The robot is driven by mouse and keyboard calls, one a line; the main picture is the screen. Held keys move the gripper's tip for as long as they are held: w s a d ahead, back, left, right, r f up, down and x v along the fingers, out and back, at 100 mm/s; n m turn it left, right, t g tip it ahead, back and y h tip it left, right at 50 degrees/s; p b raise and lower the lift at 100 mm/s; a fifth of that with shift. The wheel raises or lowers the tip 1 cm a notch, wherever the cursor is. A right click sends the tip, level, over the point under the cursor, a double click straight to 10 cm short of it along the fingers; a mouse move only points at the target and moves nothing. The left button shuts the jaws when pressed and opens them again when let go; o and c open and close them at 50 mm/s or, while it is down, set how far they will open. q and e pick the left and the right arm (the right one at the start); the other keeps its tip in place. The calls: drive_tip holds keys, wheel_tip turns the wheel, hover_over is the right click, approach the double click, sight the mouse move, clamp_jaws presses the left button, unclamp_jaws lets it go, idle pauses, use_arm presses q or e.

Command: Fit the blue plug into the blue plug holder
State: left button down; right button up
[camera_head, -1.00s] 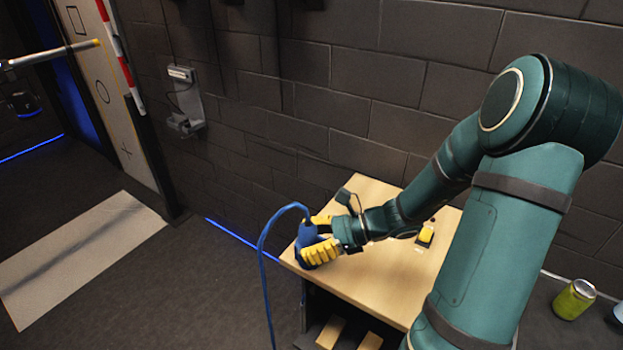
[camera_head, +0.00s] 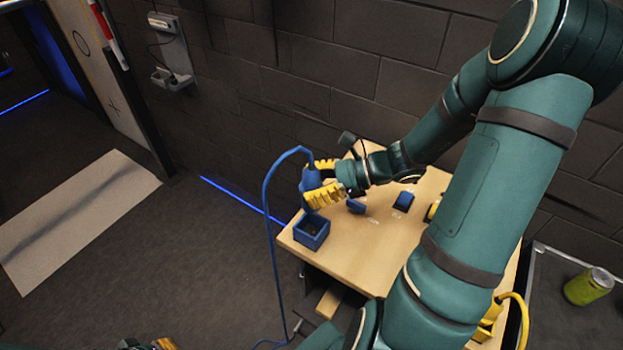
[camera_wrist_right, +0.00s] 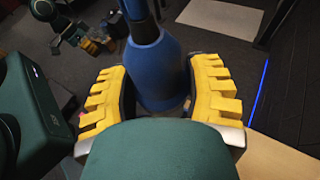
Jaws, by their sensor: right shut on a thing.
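My right gripper (camera_head: 322,180) is shut on the blue plug (camera_head: 311,182), whose blue cable loops up and hangs down to the left. In the right wrist view the plug (camera_wrist_right: 160,70) sits between the yellow fingers of the right gripper (camera_wrist_right: 162,95). The blue plug holder (camera_head: 311,238), an open square box with a dark inside, stands at the table's front left corner. The plug appears upright, above the holder's back part; the exact gap is hard to tell. My left gripper (camera_head: 165,344) is cut off at the bottom edge; it also shows in the right wrist view (camera_wrist_right: 92,45), too small to read.
The wooden table (camera_head: 370,255) holds a blue block-like part (camera_head: 403,200) and another small blue part (camera_head: 356,206) behind the holder. A yellow part (camera_head: 432,212) is partly hidden by my right arm.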

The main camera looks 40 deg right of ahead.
drive_tip(key=shift+f, duration=0.9)
drive_tip(key=shift+f+b, duration=3.4)
drive_tip(key=shift+f, duration=1.15)
drive_tip(key=shift+f+b, duration=0.4)
drive_tip(key=shift+f, duration=0.25)
drive_tip(key=o, duration=1.4)
drive_tip(key=shift+c, duration=0.2)
drive_tip(key=v, duration=1.2)
drive_tip(key=shift+r, duration=0.1)
